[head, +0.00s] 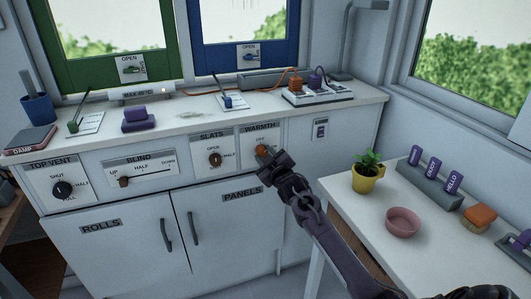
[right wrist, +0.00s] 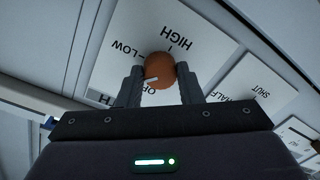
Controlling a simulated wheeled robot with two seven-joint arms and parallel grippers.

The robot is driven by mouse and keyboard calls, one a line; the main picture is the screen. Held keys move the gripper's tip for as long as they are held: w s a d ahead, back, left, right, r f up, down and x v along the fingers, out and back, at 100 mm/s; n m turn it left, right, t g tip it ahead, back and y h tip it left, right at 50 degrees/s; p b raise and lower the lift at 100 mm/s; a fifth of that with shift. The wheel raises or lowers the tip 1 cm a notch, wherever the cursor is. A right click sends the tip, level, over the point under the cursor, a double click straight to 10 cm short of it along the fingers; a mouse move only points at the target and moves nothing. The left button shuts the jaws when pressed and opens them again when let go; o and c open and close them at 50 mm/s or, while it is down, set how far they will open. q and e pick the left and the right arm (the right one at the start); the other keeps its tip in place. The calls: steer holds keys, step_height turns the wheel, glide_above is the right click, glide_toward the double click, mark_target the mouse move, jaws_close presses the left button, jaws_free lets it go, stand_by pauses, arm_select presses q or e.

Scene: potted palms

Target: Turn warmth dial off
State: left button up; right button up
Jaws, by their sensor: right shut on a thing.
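The WARMTH dial is a round orange-brown knob (head: 261,150) on a white plate on the cabinet front, under the WARMTH label (head: 259,127). In the right wrist view the knob (right wrist: 159,67) sits between the two fingers, with HIGH, LOW and a partly covered OFF printed around it. A short white mark shows on the lower left of the knob; its exact setting is hard to tell. My right gripper (head: 266,158) is shut on the knob, and its fingers (right wrist: 159,78) touch both sides. My left gripper is not in view.
The SLATS dial (head: 215,159) is just left of the WARMTH plate. The BLIND slider (head: 124,181) and TOP VENT dial (head: 62,189) are further left. A side table at right holds a potted plant (head: 368,178) and a pink bowl (head: 402,222).

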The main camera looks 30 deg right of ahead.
steer(key=shift+r+n+p, duration=0.15)
steer(key=shift+n+p, duration=0.2)
steer(key=shift+n, duration=1.05)
steer(key=shift+n+h+p, duration=0.3)
steer(key=shift+n+p, duration=0.2)
steer(key=shift+n, duration=0.7)
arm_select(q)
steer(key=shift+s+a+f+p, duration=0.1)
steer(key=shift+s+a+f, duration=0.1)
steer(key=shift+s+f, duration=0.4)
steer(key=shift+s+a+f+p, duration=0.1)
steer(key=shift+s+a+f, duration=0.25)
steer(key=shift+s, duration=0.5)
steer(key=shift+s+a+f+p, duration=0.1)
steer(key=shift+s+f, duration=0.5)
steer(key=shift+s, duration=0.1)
arm_select(e)
steer(key=shift+n, duration=1.4)
steer(key=o, duration=1)
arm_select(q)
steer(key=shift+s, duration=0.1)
